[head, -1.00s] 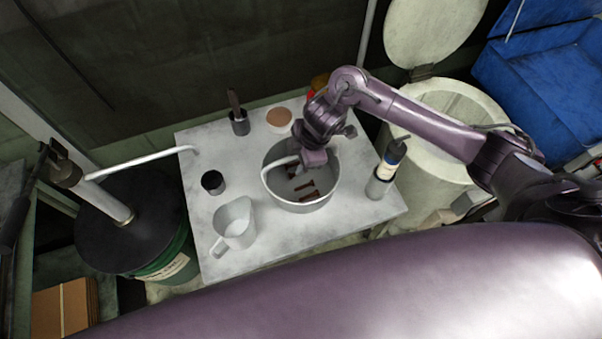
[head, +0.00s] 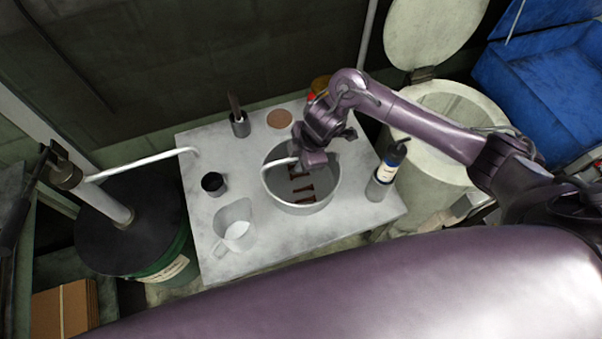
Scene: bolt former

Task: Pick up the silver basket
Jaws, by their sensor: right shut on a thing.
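The silver basket (head: 306,207) is a round metal pot-like vessel on the white table (head: 240,268), with a few dark reddish-brown pieces (head: 302,194) at its bottom. A pale curved handle (head: 279,163) shows at its left rim. My right gripper (head: 312,162) is over the back part of the basket, at the handle, and is shut on it. The arm hides part of the basket's back rim. I cannot tell whether the basket is off the table. My left gripper is not in view.
On the table stand a clear jug (head: 234,225), a small dark cup (head: 213,183), a brush holder (head: 240,125), a brown-topped round container (head: 280,119) and a bottle (head: 386,172) close right of the basket. A black-lidded drum (head: 125,225) stands left, a pale open bin (head: 440,105) right.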

